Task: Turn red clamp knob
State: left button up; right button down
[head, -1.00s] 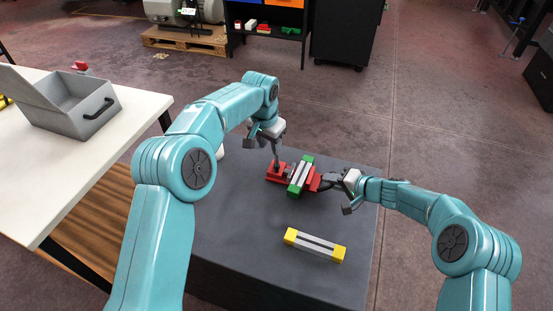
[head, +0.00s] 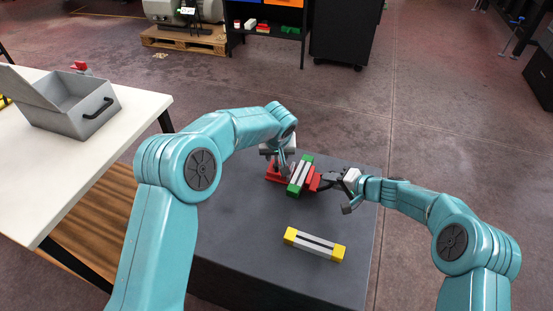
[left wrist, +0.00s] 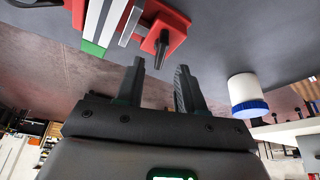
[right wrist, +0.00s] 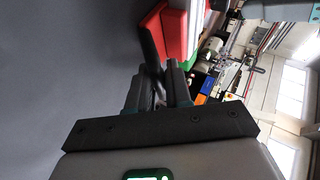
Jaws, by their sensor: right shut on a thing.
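The red clamp (head: 276,172) stands on the dark grey table and holds a part with green ends and light bars (head: 301,176). In the left wrist view the clamp (left wrist: 172,22) shows at the top, with a dark knob or screw end (left wrist: 162,44) facing my fingers. My left gripper (left wrist: 160,80) is open and empty, its fingertips just short of that dark end. In the head view it (head: 282,160) hangs over the clamp's left end. My right gripper (right wrist: 160,70) is shut on a dark handle (right wrist: 150,48) at the clamp's right side.
A part with yellow ends (head: 314,244) lies at the table's front. A white cylinder with a blue band (left wrist: 248,96) shows in the left wrist view. A white table (head: 65,165) with an open grey box (head: 72,103) stands at left. The grey table's right front is clear.

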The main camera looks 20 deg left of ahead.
aim_at(276, 161)
pick_arm(q)
jog(key=x, duration=0.4)
jog(key=shift+f, duration=0.15)
grip_shut()
jog(key=shift+a+m, duration=0.1)
jog(key=shift+m, duration=0.2)
